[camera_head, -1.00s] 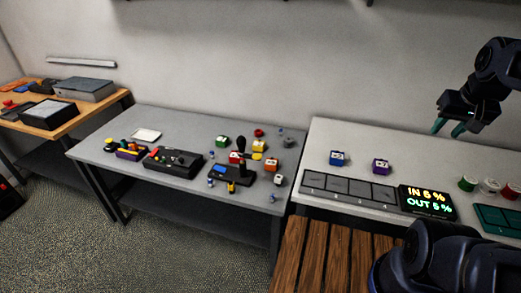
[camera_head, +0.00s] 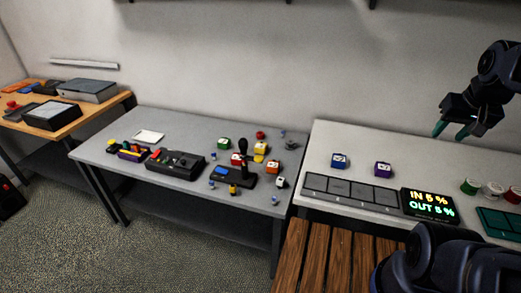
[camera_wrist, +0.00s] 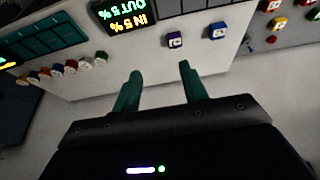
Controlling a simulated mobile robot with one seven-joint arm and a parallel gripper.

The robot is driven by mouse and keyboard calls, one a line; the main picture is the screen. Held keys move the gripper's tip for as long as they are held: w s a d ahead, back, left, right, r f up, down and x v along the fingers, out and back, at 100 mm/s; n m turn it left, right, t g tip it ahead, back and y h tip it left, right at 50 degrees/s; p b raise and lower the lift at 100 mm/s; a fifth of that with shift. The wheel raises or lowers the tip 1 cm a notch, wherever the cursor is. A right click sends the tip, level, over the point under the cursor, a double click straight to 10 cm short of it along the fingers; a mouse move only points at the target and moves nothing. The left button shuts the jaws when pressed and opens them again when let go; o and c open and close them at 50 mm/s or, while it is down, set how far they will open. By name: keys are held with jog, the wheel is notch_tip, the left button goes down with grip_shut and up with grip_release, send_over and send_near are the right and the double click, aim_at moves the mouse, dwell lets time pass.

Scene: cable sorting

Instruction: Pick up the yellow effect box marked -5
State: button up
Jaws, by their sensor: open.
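A small yellow box (camera_head: 260,147) stands among the coloured boxes on the right part of the grey middle table. Its marking is too small to read. In the wrist view a yellow box (camera_wrist: 279,24) shows at the top right, far from the fingers. My gripper (camera_head: 450,130) is open and empty, raised above the white table at the right, well away from the yellow box. Its two green fingers (camera_wrist: 160,70) stand apart in the wrist view with nothing between them.
Around the yellow box are a green box (camera_head: 224,143), a red box (camera_head: 237,159), an orange box (camera_head: 272,167) and a black joystick (camera_head: 244,160). The white table holds a blue box (camera_head: 339,161), a purple box (camera_head: 383,169) and a lit display (camera_head: 428,204).

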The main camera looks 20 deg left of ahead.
jog(key=o, duration=0.7)
jog(key=shift+c, duration=0.2)
jog(key=w+a+r+n+g, duration=0.1)
jog(key=w+a+r+n, duration=0.15)
jog(key=w+a, duration=0.45)
jog(key=w+a+r+n, duration=0.1)
jog(key=w+a+n, duration=0.2)
jog(key=w, duration=0.8)
jog(key=w+a+f+n+g, duration=0.1)
jog(key=w+a+f+n, duration=0.15)
jog(key=w+a, duration=0.5)
jog(key=w+a+f+n+g, duration=0.15)
jog(key=w+a+f, duration=0.25)
jog(key=w+a, duration=0.4)
jog(key=n+g, duration=0.1)
jog(key=n, duration=0.8)
send_over(261, 145)
notch_tip(261, 145, down, 31)
jog(key=shift+s+f, duration=0.1)
jog(key=shift+f, duration=5.15)
